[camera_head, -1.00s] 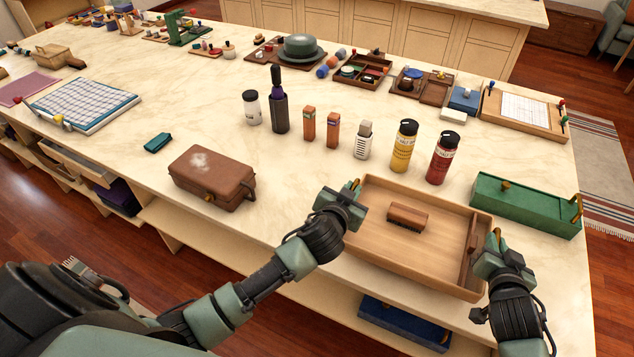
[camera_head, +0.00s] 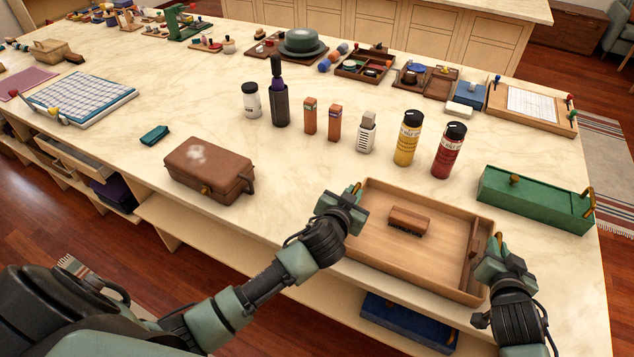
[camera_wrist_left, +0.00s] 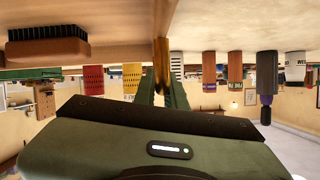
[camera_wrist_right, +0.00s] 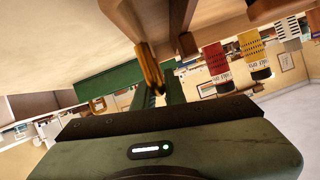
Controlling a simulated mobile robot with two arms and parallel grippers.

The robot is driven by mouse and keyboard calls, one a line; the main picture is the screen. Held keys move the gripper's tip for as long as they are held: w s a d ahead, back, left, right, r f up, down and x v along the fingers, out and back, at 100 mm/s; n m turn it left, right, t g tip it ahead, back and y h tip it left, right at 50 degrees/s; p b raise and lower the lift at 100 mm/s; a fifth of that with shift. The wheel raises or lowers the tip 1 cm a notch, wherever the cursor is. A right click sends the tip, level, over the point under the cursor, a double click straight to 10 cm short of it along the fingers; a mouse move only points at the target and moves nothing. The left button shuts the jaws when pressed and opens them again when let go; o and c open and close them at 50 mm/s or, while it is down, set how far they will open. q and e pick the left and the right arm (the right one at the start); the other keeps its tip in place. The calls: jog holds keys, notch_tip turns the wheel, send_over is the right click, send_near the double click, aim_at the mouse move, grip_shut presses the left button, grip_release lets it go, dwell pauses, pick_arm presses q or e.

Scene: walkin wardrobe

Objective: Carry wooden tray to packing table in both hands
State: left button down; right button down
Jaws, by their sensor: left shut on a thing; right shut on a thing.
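The wooden tray (camera_head: 372,252) is at the front edge of the marble-topped table. A brush with a wooden back (camera_head: 409,219) lies in it, and the brush also shows in the left wrist view (camera_wrist_left: 45,48). My left gripper (camera_head: 352,194) is shut on the tray's left side, and a brass handle (camera_wrist_left: 162,62) sits between its fingers in the left wrist view. My right gripper (camera_head: 497,250) is shut on the tray's right side, on a brass handle (camera_wrist_right: 149,70). Whether the tray touches the tabletop is hard to tell.
A green box (camera_head: 535,199) stands close to the right of the tray. Yellow (camera_head: 407,138) and red (camera_head: 449,149) shakers stand just behind it. A brown case (camera_head: 209,168) is to the left. A blue box (camera_head: 408,322) lies on the shelf below.

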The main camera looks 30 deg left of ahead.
pick_arm(q)
jog(key=c, duration=1.5)
grip_release()
jog(key=shift+f, duration=0.1)
pick_arm(e)
jog(key=c, duration=1.5)
grip_release()
jog(key=shift+f, duration=0.1)
jog(key=shift+o, duration=0.2)
jog(key=shift+s, duration=0.1)
pick_arm(q)
jog(key=v, duration=1.2)
pick_arm(e)
jog(key=v, duration=1.2)
